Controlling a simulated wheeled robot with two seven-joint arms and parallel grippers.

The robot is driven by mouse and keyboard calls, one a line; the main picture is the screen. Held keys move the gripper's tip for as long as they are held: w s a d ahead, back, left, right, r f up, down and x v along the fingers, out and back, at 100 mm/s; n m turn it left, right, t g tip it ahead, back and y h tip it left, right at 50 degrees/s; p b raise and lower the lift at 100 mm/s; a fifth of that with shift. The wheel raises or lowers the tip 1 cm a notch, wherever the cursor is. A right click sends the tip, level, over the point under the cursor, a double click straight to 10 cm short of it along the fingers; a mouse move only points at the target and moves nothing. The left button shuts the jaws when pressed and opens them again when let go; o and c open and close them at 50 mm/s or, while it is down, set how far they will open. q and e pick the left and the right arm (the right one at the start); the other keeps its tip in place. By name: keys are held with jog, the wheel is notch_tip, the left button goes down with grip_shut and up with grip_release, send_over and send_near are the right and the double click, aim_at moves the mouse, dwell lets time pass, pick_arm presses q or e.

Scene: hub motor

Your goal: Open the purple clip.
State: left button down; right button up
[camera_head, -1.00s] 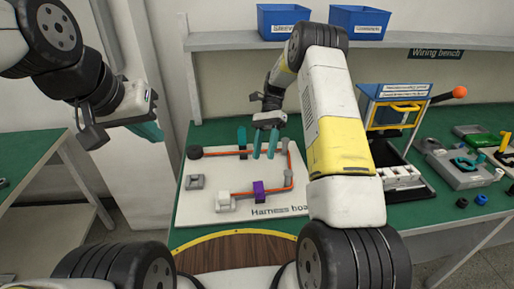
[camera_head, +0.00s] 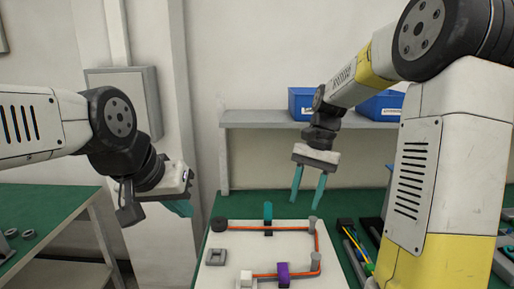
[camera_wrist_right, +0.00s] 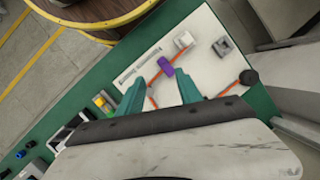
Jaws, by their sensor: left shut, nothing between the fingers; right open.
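The purple clip (camera_head: 284,274) stands on the white harness board (camera_head: 230,241), on the near run of the orange cable (camera_head: 262,275). It also shows in the right wrist view (camera_wrist_right: 166,66), ahead of the fingers. I cannot tell whether its top is open or closed. My right gripper (camera_head: 307,200) is open and empty, raised above the far right part of the board, with its teal fingers pointing down. The fingers also show in the right wrist view (camera_wrist_right: 160,92). My left gripper (camera_head: 182,209) is shut and empty, left of the board and away from it.
On the board are a white clip (camera_head: 246,279), a grey block (camera_head: 216,257), a teal clip (camera_head: 268,216), a black round piece (camera_head: 218,224) and grey posts (camera_head: 314,225). A shelf (camera_head: 255,118) with blue bins (camera_head: 301,102) is behind. Coloured cables (camera_head: 357,252) lie right of the board.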

jog(key=s+d+r+n+t, duration=0.1)
jog(key=s+r+n+t, duration=0.25)
jog(key=s, duration=0.35)
jog(key=s+d+r+n+t, duration=0.1)
jog(key=s+r+n+t, duration=0.2)
jog(key=s+t, duration=0.3)
jog(key=n+g+h, duration=0.2)
jog(key=n+g, duration=0.5)
jog(key=n, duration=0.1)
send_over(285, 273)
notch_tip(285, 273, down, 21)
jog(key=shift+s+f, duration=0.1)
jog(key=shift+s, duration=0.05)
jog(key=shift+h, duration=0.3)
notch_tip(285, 273, down, 8)
jog(key=shift+f, duration=0.25)
jog(key=shift+c, duration=0.2)
grip_shut()
